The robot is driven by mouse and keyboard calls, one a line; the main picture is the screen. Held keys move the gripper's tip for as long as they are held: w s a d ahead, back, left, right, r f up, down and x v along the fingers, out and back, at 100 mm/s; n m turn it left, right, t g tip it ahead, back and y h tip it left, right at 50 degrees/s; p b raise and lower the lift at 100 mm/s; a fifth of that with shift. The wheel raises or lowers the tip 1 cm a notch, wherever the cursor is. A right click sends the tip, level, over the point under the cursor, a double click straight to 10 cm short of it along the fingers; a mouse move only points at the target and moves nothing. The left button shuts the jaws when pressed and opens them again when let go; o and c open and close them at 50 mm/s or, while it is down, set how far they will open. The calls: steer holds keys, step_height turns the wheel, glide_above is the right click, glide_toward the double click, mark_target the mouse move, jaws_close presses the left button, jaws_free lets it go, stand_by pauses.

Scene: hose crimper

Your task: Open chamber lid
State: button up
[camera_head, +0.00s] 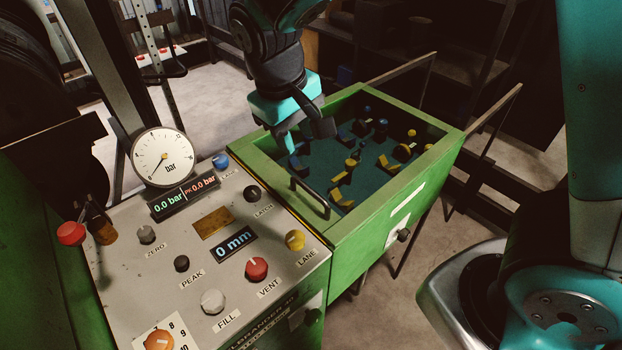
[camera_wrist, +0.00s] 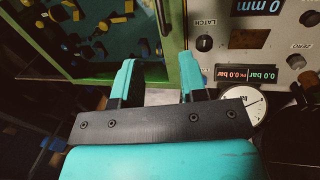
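The green chamber box (camera_head: 437,160) stands right of the control panel. Its top shows a dark teal inside with several yellow, blue and dark fittings. I cannot tell whether a clear lid covers it. A black bar handle (camera_head: 311,197) is at the box's panel-side edge; it shows at the top of the wrist view (camera_wrist: 160,16). The black LATCH knob (camera_head: 252,194) is on the panel, also in the wrist view (camera_wrist: 205,43). My gripper (camera_head: 306,148) is above the box's far left corner, apart from the handle. Its teal-tipped fingers (camera_wrist: 160,76) are apart with nothing between them.
The control panel (camera_head: 190,262) carries several knobs, displays reading 0.0 bar and 0 mm, and a round pressure gauge (camera_head: 164,157) standing at its back edge. Metal rails (camera_head: 495,112) stick out behind the box.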

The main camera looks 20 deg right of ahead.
mark_target(311, 191)
steer(key=d+f, duration=0.1)
steer(key=f, duration=0.4)
steer(key=d+f+p, duration=0.1)
steer(key=f, duration=0.4)
steer(key=d+f, duration=0.1)
steer(key=f, duration=0.4)
steer(key=shift+w+p, duration=0.35)
steer(key=shift+w, duration=0.05)
jaws_close()
